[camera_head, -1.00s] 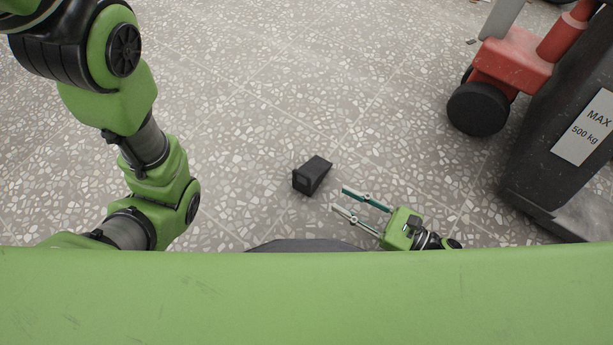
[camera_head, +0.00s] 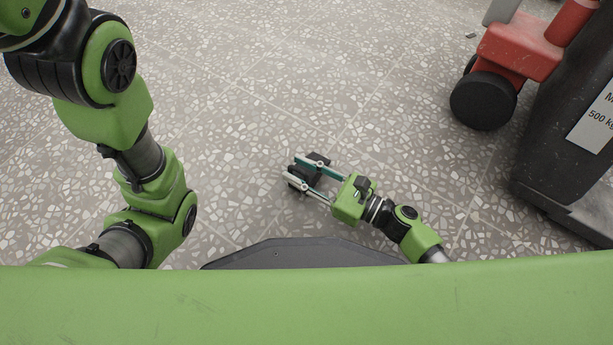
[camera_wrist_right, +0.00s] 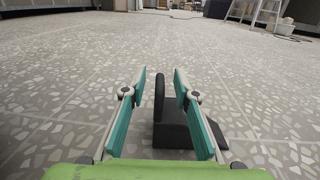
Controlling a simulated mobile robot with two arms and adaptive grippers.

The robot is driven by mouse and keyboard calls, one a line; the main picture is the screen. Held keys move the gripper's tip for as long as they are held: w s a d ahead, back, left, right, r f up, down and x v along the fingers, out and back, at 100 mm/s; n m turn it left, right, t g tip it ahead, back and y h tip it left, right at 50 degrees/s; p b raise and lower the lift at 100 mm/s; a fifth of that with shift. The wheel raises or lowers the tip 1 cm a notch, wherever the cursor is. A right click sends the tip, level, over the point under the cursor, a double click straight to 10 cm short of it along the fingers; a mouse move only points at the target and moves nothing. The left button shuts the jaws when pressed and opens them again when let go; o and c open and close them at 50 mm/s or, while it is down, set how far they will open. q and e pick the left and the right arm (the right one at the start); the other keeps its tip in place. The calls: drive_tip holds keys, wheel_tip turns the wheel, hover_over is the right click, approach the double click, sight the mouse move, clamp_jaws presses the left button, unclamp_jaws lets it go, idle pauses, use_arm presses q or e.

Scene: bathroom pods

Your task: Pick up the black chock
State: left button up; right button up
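The black chock (camera_head: 309,178) lies on the speckled floor in the head view, partly hidden by the fingers of my right gripper (camera_head: 293,167). The fingers are open and reach over it, one towards each side. In the right wrist view, the chock (camera_wrist_right: 173,134) shows between the two open fingers, nearer the right one, which hides part of it. A gap shows between the chock and the left finger. I cannot tell whether the right finger touches it. My left arm comes in at the left of the head view; its gripper is out of view.
A red wheeled part (camera_head: 518,50) with a black wheel (camera_head: 483,100) and a dark body with a weight label (camera_head: 597,122) stand at the right. The floor around the chock is clear. The right wrist view shows a stepladder (camera_wrist_right: 266,12) far back.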

drive_tip(key=shift+w+a, duration=0.15)
drive_tip(key=shift+a, duration=0.15)
clamp_jaws()
drive_tip(key=shift+r, duration=0.1)
drive_tip(key=shift+r, duration=0.15)
